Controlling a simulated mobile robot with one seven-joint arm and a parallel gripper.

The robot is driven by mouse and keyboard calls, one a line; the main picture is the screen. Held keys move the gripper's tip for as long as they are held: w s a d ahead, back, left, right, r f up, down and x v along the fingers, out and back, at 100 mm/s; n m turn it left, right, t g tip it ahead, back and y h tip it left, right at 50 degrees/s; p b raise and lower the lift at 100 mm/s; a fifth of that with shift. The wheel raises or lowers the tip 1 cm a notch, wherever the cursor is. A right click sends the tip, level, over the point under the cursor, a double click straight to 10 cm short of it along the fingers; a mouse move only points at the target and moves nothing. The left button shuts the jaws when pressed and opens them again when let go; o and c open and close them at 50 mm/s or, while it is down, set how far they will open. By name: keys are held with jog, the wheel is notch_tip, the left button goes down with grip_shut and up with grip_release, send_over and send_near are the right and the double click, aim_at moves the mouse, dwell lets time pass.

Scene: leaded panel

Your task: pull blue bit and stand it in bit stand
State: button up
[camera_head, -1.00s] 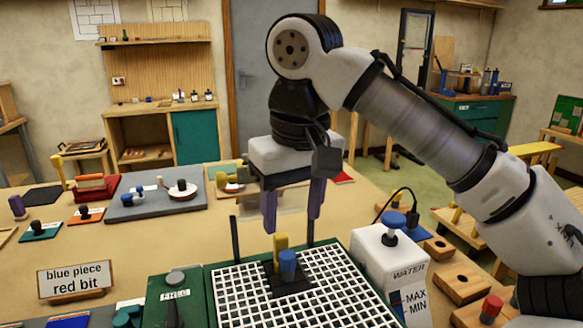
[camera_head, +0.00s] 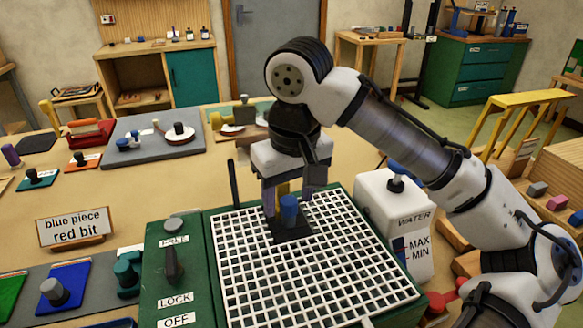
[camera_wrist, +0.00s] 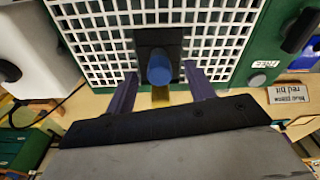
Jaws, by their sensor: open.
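The blue bit (camera_head: 289,208) stands upright on a dark square plate (camera_head: 291,232) on the white grid of the green machine. It also shows in the wrist view (camera_wrist: 160,68). A yellow post (camera_wrist: 160,97) stands just behind it. My gripper (camera_head: 289,202) is open, its two purple fingers low over the grid, to either side of the blue bit in both views. In the wrist view a gap shows between the bit and each fingertip. I cannot make out the bit stand for certain; my arm covers the wooden blocks at right.
A green control box (camera_head: 180,235) with a dark lever is at left. A sign (camera_head: 74,228) reads "blue piece red bit". A dark upright rod (camera_head: 234,185) stands at the grid's back left.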

jog(key=shift+w+f, duration=0.15)
jog(key=shift+f, duration=1.05)
jog(key=c, duration=1.1)
jog(key=shift+r, duration=0.1)
jog(key=shift+c, duration=0.2)
jog(key=shift+r+p, duration=0.8)
jog(key=shift+p, duration=0.15)
jog(key=shift+a+r+p, duration=0.1)
jog(key=shift+r+p, duration=0.75)
jog(key=shift+p, duration=0.05)
